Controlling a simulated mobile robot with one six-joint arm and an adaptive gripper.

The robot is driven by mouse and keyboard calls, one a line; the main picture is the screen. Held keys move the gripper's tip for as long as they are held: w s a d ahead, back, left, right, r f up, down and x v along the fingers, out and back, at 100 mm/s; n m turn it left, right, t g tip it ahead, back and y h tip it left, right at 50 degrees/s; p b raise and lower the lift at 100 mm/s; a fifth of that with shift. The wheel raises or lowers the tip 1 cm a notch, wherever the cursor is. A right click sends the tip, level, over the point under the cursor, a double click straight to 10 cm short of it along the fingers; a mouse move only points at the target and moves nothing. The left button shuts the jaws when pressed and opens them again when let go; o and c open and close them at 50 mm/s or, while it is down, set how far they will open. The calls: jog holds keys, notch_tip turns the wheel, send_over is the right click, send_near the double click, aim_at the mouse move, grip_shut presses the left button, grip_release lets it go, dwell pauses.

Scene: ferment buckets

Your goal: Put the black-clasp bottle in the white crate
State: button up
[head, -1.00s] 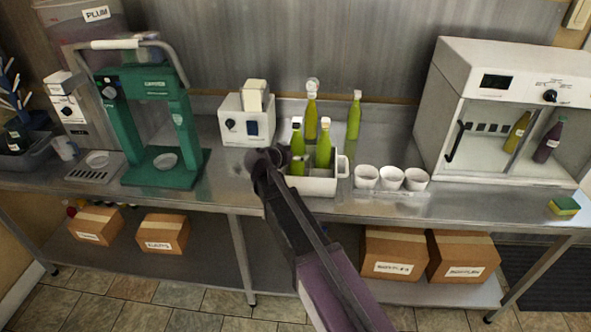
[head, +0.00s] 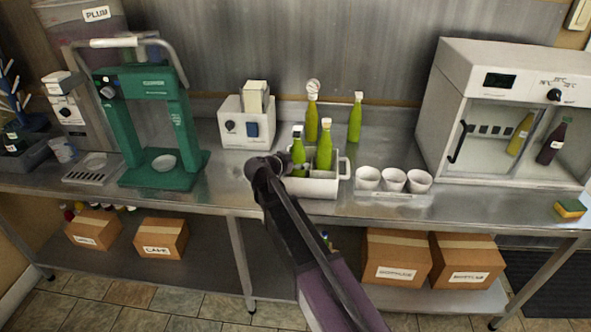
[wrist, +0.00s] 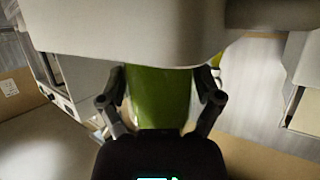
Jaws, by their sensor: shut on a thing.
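My gripper (head: 285,165) is shut on a green bottle (head: 299,146), upright at the left end of the white crate (head: 312,188). In the wrist view, my fingers (wrist: 162,92) close on both sides of the green bottle body (wrist: 160,100). The bottle's lower part is hidden behind the crate's front wall and my gripper. Its clasp is too small to tell its colour surely. Another green bottle (head: 325,146) stands in the crate just right of it.
Two bottles, one yellow-green with a round gauge on top (head: 312,120) and one green (head: 355,120), stand behind the crate. White cups (head: 393,180) stand to the right. A white device (head: 246,122) and a green press (head: 175,182) stand left. A cabinet (head: 450,70) is at right.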

jog(key=shift+f+b, duration=0.4)
jog(key=shift+f, duration=0.25)
jog(key=shift+f, duration=0.1)
jog(key=o, duration=1.1)
jog(key=shift+r, duration=0.2)
jog(key=p+v, duration=0.4)
jog(key=v, duration=0.8)
jog(key=shift+p, duration=0.3)
jog(key=shift+d+f, duration=0.1)
